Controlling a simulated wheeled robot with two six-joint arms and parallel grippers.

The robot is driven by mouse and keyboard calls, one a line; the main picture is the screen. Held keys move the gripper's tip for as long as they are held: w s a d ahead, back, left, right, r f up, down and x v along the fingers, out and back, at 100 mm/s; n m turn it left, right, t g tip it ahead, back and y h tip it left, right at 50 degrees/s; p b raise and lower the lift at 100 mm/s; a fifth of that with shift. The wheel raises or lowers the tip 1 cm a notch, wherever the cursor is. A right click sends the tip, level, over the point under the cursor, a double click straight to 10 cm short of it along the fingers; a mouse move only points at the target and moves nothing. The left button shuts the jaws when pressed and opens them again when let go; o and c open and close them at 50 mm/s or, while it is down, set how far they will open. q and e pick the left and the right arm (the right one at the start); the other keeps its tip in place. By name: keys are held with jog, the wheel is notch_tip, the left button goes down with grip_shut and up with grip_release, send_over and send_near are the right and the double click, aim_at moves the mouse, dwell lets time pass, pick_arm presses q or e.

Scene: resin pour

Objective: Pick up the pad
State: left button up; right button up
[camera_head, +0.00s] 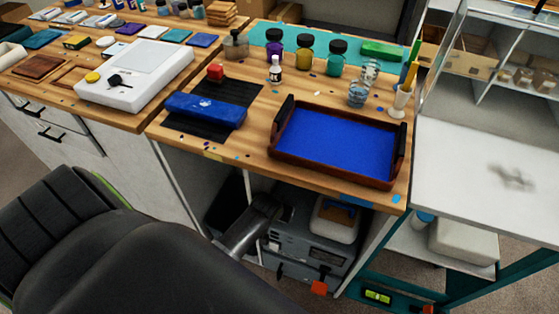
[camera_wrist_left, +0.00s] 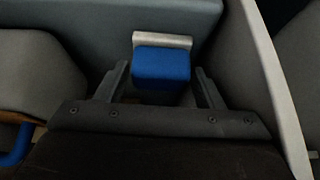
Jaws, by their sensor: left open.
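No thing in view is plainly marked as the pad. In the head view, a long blue block (camera_head: 206,110) lies on a ribbed black mat (camera_head: 238,95) at the front left of the wooden bench (camera_head: 262,145).
A brown-rimmed tray (camera_head: 335,172) with a blue bottom stands right of the blue block. Jars (camera_head: 305,52), a small white bottle (camera_head: 275,70) and clear cups (camera_head: 357,95) stand behind. A white scale (camera_head: 135,75) is on the left bench. A dark chair (camera_head: 70,215) is in front.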

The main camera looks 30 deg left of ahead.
pick_arm(q)
jog(key=shift+w+f, duration=0.15)
jog(key=shift+f, duration=0.1)
jog(key=c, duration=0.7)
